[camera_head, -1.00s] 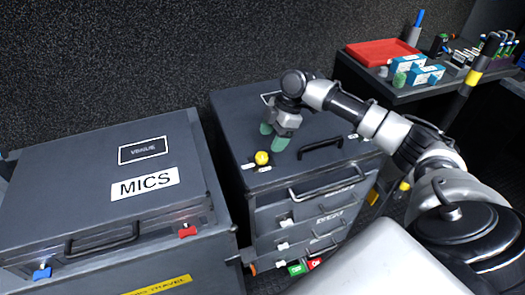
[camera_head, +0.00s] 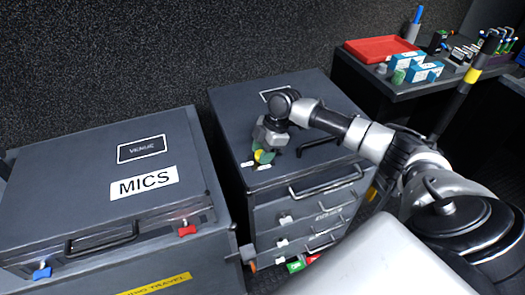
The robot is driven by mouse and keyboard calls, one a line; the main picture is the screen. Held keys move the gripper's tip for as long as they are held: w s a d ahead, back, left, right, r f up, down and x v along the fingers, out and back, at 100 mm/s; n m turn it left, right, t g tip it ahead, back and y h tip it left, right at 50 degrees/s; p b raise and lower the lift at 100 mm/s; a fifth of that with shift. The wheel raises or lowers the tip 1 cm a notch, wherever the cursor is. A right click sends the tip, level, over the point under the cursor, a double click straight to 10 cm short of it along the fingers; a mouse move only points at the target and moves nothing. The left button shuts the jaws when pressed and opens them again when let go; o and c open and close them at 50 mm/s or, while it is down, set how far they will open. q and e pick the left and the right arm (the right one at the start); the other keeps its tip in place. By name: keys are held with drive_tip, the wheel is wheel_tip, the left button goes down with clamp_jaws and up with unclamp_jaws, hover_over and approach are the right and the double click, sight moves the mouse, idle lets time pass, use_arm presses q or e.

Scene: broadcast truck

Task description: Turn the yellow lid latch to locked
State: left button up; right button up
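The yellow lid latch (camera_head: 259,157) is a small round knob on the top of the dark drawer case (camera_head: 235,115), near its front left edge, with small white labels beside it. My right gripper (camera_head: 264,155) is right at the latch, its green fingertips pointing down around or beside it and partly hiding it. I cannot tell whether the fingers touch the latch or how far apart they are. My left gripper is not in view.
The MICS case (camera_head: 90,170) stands at left with a red latch (camera_head: 187,230) and a blue latch (camera_head: 41,272). A black handle (camera_head: 318,145) rises from the drawer case's lid. A side table with a red tray (camera_head: 380,49) is at back right.

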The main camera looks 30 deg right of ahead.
drive_tip(key=shift+c, duration=1)
drive_tip(key=shift+r+m+p, duration=0.1)
drive_tip(key=shift+m+p, duration=0.2)
drive_tip(key=shift+p, duration=0.25)
drive_tip(key=m+t+h+p, duration=0.1)
drive_tip(key=m+p, duration=0.3)
drive_tip(key=p, duration=0.1)
drive_tip(key=m+t+h+p, duration=0.1)
drive_tip(key=m+p, duration=0.4)
drive_tip(key=p, duration=0.1)
drive_tip(key=m+t+h+p, duration=0.1)
drive_tip(key=m+p, duration=0.3)
drive_tip(key=p, duration=0.1)
drive_tip(key=shift+s+a+r+t+h+p, duration=0.2)
drive_tip(key=shift+a+t+h+p, duration=0.1)
drive_tip(key=shift+p, duration=0.1)
drive_tip(key=shift+f+m+h+p, duration=0.2)
drive_tip(key=shift+m+h+p, duration=0.4)
drive_tip(key=shift+m+p, duration=0.8)
drive_tip(key=shift+f+m, duration=0.1)
drive_tip(key=shift+m, duration=0.3)
drive_tip(key=o, duration=0.9)
drive_tip(key=shift+o, duration=0.2)
drive_tip(key=v, duration=1)
drive_tip(key=shift+s+r+b, duration=0.2)
drive_tip(key=shift+r+b, duration=0.15)
